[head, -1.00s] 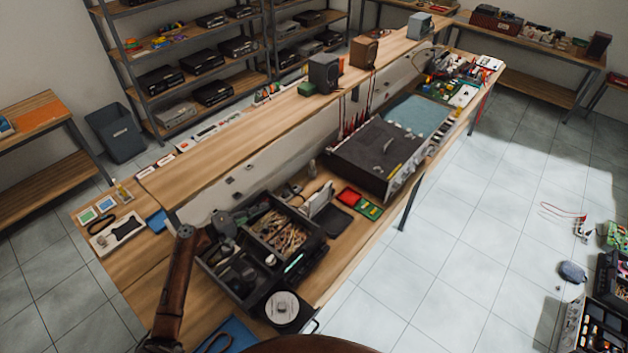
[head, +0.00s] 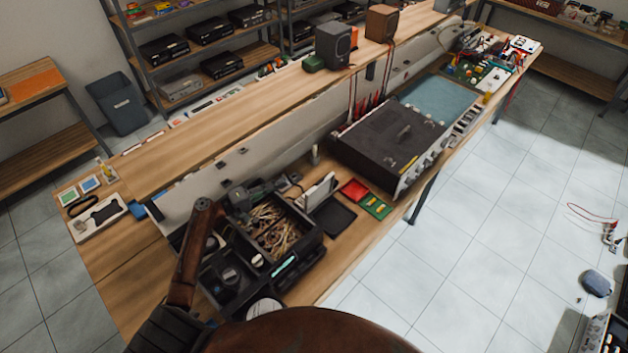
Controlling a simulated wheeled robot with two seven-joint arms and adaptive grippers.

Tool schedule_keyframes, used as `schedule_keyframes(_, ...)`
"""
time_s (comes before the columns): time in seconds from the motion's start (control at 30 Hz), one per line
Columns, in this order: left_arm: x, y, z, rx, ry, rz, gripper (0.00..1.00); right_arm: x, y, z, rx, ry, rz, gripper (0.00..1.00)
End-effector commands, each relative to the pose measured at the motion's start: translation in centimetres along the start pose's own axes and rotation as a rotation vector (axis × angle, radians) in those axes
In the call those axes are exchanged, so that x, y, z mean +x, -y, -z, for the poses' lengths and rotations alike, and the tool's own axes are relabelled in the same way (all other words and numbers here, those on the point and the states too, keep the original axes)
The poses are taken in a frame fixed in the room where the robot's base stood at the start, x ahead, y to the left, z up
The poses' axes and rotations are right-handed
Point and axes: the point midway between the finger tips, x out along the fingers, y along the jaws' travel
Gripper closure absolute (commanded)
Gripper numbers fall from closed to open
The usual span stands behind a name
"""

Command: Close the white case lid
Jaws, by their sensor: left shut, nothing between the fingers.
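A small white upright panel (head: 318,191), which looks like the raised lid of a white case, stands on the bench behind a flat dark pad (head: 334,217). I cannot make out its hinge or the case's inside. My left gripper (head: 274,186) is shut and empty, at the back edge of the black organiser, left of the white panel and apart from it. My left arm reaches up from the bottom left. My right gripper is not in view.
The black organiser (head: 318,238) with sticks and small parts lies in front of my left gripper. Red and green trays (head: 366,197) and a large dark amplifier (head: 390,145) stand to the right. A grey panel (head: 240,160) runs behind. A white tray (head: 97,217) lies far left.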

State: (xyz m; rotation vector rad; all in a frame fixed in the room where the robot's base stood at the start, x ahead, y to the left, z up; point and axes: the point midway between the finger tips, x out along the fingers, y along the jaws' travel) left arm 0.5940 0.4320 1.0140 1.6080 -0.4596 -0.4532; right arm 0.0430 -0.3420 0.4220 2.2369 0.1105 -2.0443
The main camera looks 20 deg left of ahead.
Motion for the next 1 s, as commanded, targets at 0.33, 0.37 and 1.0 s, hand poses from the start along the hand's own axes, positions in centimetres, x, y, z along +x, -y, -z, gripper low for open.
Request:
schedule_keyframes(0.33, 2.9, 0.7, -0.2, -0.002, 0.006, -0.002, 1.0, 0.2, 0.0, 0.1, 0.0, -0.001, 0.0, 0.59)
schedule_keyframes(0.37, 3.5, 0.7, -0.2, -0.002, 0.006, -0.002, 1.0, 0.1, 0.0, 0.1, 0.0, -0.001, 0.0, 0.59)
schedule_keyframes(1.0, 11.2, 0.8, -3.7, -0.002, 0.005, 0.001, 1.0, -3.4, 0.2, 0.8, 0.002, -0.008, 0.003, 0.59)
